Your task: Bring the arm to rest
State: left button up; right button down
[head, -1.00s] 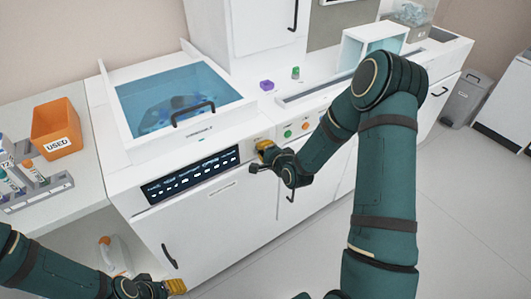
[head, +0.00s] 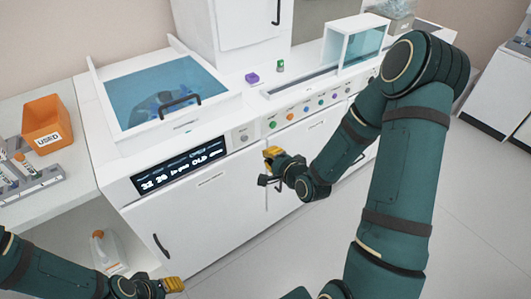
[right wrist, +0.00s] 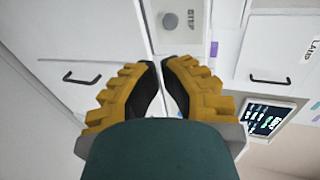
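My right arm reaches in from the right in the head view. Its gripper (head: 271,153) has yellow fingers and hangs in front of the white machine's cabinet doors, just below the row of buttons. In the right wrist view the fingertips (right wrist: 161,64) are close together with nothing between them. A grey button marked STEP (right wrist: 169,20) shows beyond the tips, apart from them. My left gripper (head: 173,284) is low at the bottom left of the head view, clear of the cabinet; its finger gap cannot be made out.
The white machine (head: 190,215) has a blue tank (head: 160,95), a lit display (head: 180,167) and coloured buttons (head: 290,117). A purple block (head: 252,78) sits on top. An orange USED bin (head: 48,123) stands on the left bench. The floor (head: 480,215) at right is clear.

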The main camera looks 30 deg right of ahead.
dwell(0.8)
jog(key=s+a+f+n+g+y, duration=0.1)
jog(key=s+a+f+n+g, duration=0.5)
jog(key=s+a+f+n, duration=0.2)
jog(key=s+a+f+n+g+y, duration=0.2)
jog(key=s+a+f+n+g, duration=0.4)
jog(key=a, duration=0.6)
jog(key=shift+s+a+f+n, duration=0.15)
jog(key=shift+s+f+n, duration=0.75)
jog(key=shift+s, duration=0.1)
dwell(1.4)
